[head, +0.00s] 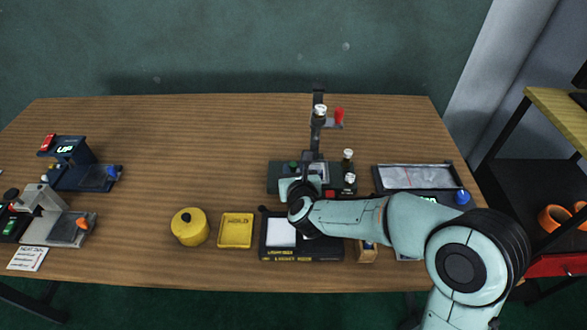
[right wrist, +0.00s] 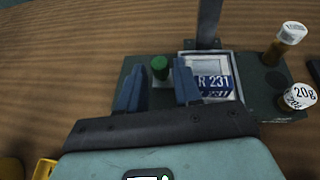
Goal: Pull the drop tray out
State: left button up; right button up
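A dark tower device with a tall post (head: 318,135) stands at the back centre of the table on a dark base (head: 278,178). In the right wrist view its base (right wrist: 268,80) carries a green knob (right wrist: 160,68) and a framed white-and-blue part marked "R 231" (right wrist: 215,85). I cannot tell which part is the drop tray. My right gripper (right wrist: 159,85) is open, with its two blue fingers apart and nothing seen held. It is over the front of the base, partly hidden by my arm in the head view. My left gripper is not in view.
White-capped bottles (head: 348,157) stand on the base's right side. A black box with a white panel (head: 282,233), a yellow tray (head: 236,230) and a yellow canister (head: 189,227) are in front. A dark tray (head: 415,177) lies right. The table's middle left is clear.

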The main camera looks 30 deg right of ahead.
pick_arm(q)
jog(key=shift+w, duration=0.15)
pick_arm(e)
jog(key=shift+x, duration=1)
jog(key=shift+c, duration=0.4)
grip_shut()
jog(key=w+a, duration=0.1)
jog(key=a, duration=0.1)
jog(key=w+a, duration=0.1)
jog(key=a, duration=0.1)
jog(key=w+a, duration=0.1)
jog(key=a, duration=0.1)
jog(key=shift+w+a+r+b, duration=0.1)
jog(key=shift+w+b, duration=0.2)
jog(key=shift+w, duration=0.1)
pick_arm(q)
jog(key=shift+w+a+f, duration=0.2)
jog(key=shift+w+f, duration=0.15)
pick_arm(e)
jog(key=shift+w+a, duration=0.1)
jog(key=shift+a, duration=0.2)
jog(key=shift+o, duration=0.4)
grip_release()
jog(key=shift+a, duration=0.1)
